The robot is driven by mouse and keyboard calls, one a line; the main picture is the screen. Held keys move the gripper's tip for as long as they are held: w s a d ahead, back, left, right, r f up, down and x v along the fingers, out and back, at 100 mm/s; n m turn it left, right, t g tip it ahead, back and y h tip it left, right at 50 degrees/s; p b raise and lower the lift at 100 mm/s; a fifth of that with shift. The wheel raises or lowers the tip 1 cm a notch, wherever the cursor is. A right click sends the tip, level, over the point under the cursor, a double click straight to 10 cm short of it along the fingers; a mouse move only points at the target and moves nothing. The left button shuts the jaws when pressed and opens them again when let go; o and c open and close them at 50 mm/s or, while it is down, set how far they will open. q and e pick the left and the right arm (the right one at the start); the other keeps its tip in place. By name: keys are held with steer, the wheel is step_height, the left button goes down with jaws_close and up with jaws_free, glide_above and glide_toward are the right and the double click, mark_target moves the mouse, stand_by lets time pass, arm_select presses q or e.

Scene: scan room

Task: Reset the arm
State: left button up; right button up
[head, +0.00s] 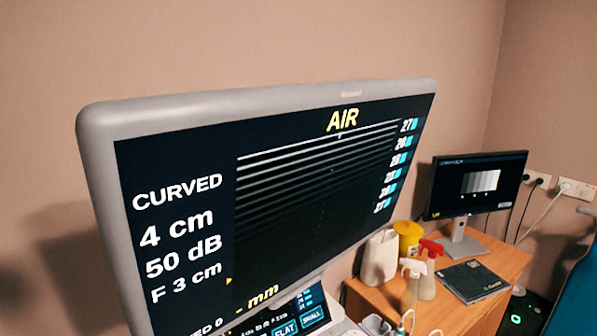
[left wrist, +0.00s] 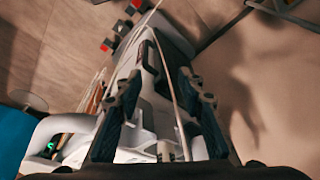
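My left gripper (left wrist: 160,88) shows in the left wrist view, with its two dark fingers spread apart. A white and grey machine body (left wrist: 150,65) with thin cables lies beyond the fingers. I see nothing clamped between the fingertips. Neither of my arms shows in the head view, and my right gripper is in no view.
A large ultrasound screen (head: 300,230) reading "AIR" fills the head view's middle. To its right, a wooden desk (head: 515,262) bears a small monitor (head: 478,184), spray bottles (head: 428,275), a yellow tub (head: 408,236) and a dark flat box (head: 473,281). Cables hang by the wall.

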arm_select(q)
steer(key=s+f+g+b, duration=0.1)
steer(key=s+f+b, duration=0.15)
steer(key=f, duration=1.05)
steer(key=s+f+b, duration=0.2)
steer(key=s+f, duration=0.2)
steer(key=f, duration=0.9)
steer(key=s+a+f+b, duration=0.1)
steer(key=s+f+b, duration=0.1)
steer(key=s+f, duration=0.5)
steer(key=s+a+f+g+b, duration=0.1)
steer(key=s+a+f+b, duration=0.1)
steer(key=s+f, duration=0.5)
steer(key=shift+a+f, duration=0.2)
steer(key=shift+f, duration=0.7)
steer(key=shift+s, duration=0.15)
